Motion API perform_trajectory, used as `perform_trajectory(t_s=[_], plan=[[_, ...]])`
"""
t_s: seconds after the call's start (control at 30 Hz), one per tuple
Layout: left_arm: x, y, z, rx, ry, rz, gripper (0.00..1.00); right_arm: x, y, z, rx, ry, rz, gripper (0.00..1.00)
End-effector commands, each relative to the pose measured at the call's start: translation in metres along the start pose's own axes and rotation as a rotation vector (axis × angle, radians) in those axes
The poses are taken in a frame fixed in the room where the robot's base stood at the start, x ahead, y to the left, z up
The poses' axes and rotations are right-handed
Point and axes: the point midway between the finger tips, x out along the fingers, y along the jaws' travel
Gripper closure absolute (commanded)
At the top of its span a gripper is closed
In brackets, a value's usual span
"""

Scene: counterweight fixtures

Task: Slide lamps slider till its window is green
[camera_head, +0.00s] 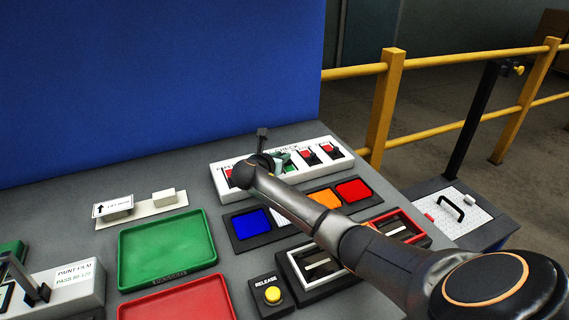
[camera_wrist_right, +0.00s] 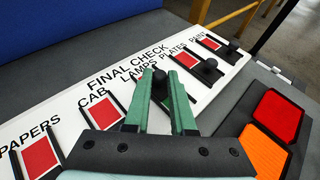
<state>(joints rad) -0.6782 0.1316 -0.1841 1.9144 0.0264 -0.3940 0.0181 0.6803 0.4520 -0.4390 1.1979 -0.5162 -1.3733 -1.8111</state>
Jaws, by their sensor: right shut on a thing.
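The white FINAL CHECK panel (camera_head: 343,153) lies at the back of the grey desk. In the right wrist view the panel (camera_wrist_right: 75,88) carries a row of sliders labelled PAPERS, CAB, LAMPS, PLATES and PAINT. My right gripper (camera_head: 283,160) is over the middle of the panel. In the wrist view its green fingers (camera_wrist_right: 164,82) are shut on the black knob of the lamps slider (camera_wrist_right: 160,82). My left gripper is not in view.
The papers (camera_wrist_right: 40,157), cab (camera_wrist_right: 102,111), plates (camera_wrist_right: 187,58) and paint (camera_wrist_right: 211,43) windows show red. The plates slider knob (camera_wrist_right: 208,70) stands close right of my fingers. A green tray (camera_head: 167,250) and a red tray (camera_head: 180,303) lie on the desk's left.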

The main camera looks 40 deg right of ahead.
Motion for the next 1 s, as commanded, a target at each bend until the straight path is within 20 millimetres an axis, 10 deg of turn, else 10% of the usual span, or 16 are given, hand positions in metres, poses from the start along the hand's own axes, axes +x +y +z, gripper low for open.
perform_trajectory(t_s=[0.5, 0.53, 0.7, 1.0], plan=[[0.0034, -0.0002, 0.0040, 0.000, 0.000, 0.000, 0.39, 0.0113, 0.0125, 0.0051, 0.000, 0.001, 0.004, 1.00], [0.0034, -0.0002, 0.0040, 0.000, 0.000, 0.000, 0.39, 0.0112, 0.0126, 0.0052, 0.000, 0.001, 0.004, 0.76], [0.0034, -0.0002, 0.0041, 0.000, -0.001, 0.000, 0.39, 0.0111, 0.0124, 0.0053, 0.000, 0.000, 0.003, 0.57], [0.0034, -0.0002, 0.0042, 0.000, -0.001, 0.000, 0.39, 0.0108, 0.0121, 0.0047, -0.001, 0.001, 0.002, 0.46]])
